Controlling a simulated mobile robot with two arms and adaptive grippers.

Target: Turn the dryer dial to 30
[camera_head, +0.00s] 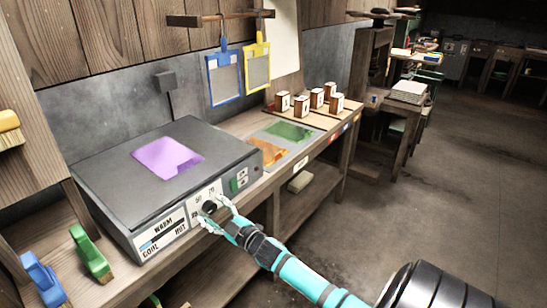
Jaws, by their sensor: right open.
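The dryer (118,194) is a grey box on the bench with a purple sheet (167,157) on its flat top. Its front has a dark round dial (209,206) on a white panel with small numbers around it; I cannot read the dial's setting. Left of the dial is a gauge (161,232) marked COOL, WARM and HOT. To its right is a small green switch panel (239,180). My right gripper (211,213) is open at the dial, its fingers around or just in front of it; contact is unclear. My left gripper is out of view.
Blue (225,76) and yellow (257,66) frames hang from a rail behind the dryer. Several small wooden blocks (317,97) stand at the bench's right, near green (289,131) and orange sheets. Open floor lies right.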

